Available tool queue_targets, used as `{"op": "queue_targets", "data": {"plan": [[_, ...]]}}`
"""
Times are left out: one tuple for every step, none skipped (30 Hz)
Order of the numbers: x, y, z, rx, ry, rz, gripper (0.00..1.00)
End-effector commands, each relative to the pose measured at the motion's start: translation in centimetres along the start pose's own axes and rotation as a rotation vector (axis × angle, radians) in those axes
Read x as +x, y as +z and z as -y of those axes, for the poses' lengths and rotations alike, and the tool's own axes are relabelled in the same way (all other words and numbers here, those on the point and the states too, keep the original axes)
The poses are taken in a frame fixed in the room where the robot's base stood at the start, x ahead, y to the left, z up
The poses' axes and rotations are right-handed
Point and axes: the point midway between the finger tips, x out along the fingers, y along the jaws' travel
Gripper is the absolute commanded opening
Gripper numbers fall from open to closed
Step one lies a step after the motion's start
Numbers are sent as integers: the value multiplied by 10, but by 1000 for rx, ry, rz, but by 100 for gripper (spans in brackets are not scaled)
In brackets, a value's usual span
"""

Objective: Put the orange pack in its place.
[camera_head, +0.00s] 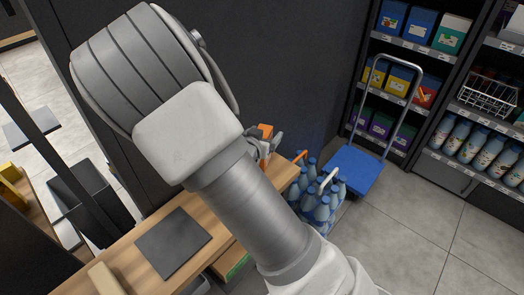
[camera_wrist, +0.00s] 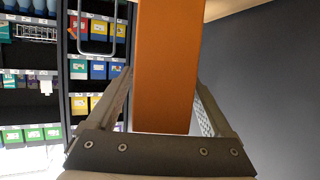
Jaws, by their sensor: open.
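The orange pack (camera_wrist: 166,65) stands out as a tall plain block in the middle of the wrist view, its top cut off by the frame edge. In the head view a small part of the orange pack (camera_head: 265,131) shows behind my arm, over the wooden counter (camera_head: 262,200). My gripper (camera_head: 268,147) is at the pack, mostly hidden by my arm. In the wrist view the fingers of my gripper (camera_wrist: 164,80) are open, one on each side of the pack. I cannot tell whether either finger touches it.
A dark square mat (camera_head: 173,243) lies on the counter. Blue bottles (camera_head: 318,205) in carriers stand beyond the counter, next to a blue trolley (camera_head: 354,170). Shelves with boxes (camera_head: 420,25) and bottles (camera_head: 470,140) stand at right. A dark wall (camera_head: 300,60) rises behind the counter.

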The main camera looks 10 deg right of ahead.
Motion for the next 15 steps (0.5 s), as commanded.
{"op": "queue_targets", "data": {"plan": [[4,0,0,-1,0,0,85],[4,0,0,-1,0,-1,85],[4,0,0,-1,-1,-1,85],[4,0,0,-1,-1,-1,85],[4,0,0,-1,-1,-1,85],[4,-1,0,-1,-1,0,85],[4,0,0,-1,-1,0,85],[4,0,0,-1,-1,0,85],[4,0,0,-1,-1,0,78],[4,0,0,-1,-1,0,72],[4,0,0,-1,-1,0,67],[4,0,0,-1,-1,0,60],[4,0,0,-1,-1,0,54],[4,0,0,-1,-1,0,49],[4,0,0,-1,-1,0,42]]}}
